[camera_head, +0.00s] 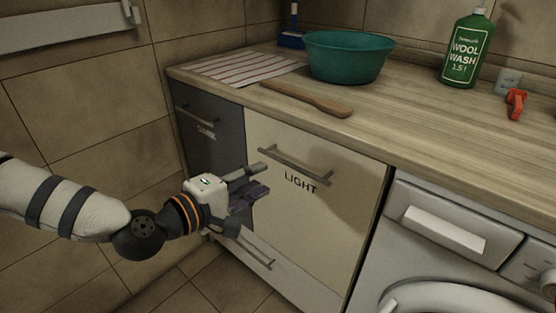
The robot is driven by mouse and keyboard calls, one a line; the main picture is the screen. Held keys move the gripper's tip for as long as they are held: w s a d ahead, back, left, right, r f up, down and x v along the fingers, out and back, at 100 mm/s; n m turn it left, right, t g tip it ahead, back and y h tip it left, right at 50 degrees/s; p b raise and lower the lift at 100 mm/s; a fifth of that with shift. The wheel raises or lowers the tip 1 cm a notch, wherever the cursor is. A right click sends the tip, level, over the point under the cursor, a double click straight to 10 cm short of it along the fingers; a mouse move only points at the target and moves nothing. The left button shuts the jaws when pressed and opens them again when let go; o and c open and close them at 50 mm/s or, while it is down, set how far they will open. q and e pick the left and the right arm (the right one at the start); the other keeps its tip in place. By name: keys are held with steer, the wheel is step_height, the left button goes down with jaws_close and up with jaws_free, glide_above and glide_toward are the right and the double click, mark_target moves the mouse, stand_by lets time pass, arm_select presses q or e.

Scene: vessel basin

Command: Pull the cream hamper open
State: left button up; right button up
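The cream hamper (318,222) is a tall cabinet front marked LIGHT. Its front appears closed, flush below the counter. Its grey bar handle (295,164) runs along the top of the front, and nothing is around it. My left gripper (251,197) is in front of the hamper's left side, below and left of the handle and apart from it. My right gripper is not in view.
A dark hamper front (212,140) is left of the cream one. A low drawer handle (250,251) is below my gripper. A washing machine (450,235) stands at the right. The counter holds a teal basin (347,58), wooden paddle (305,98), striped cloth (240,67) and green bottle (466,52).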

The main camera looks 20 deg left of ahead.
mark_target(289, 166)
arm_select(q)
steer(key=x, duration=0.3)
steer(key=b+x, duration=0.1)
steer(key=x, duration=0.7)
steer(key=shift+d+f, duration=0.1)
steer(key=shift+d, duration=0.2)
jaws_close()
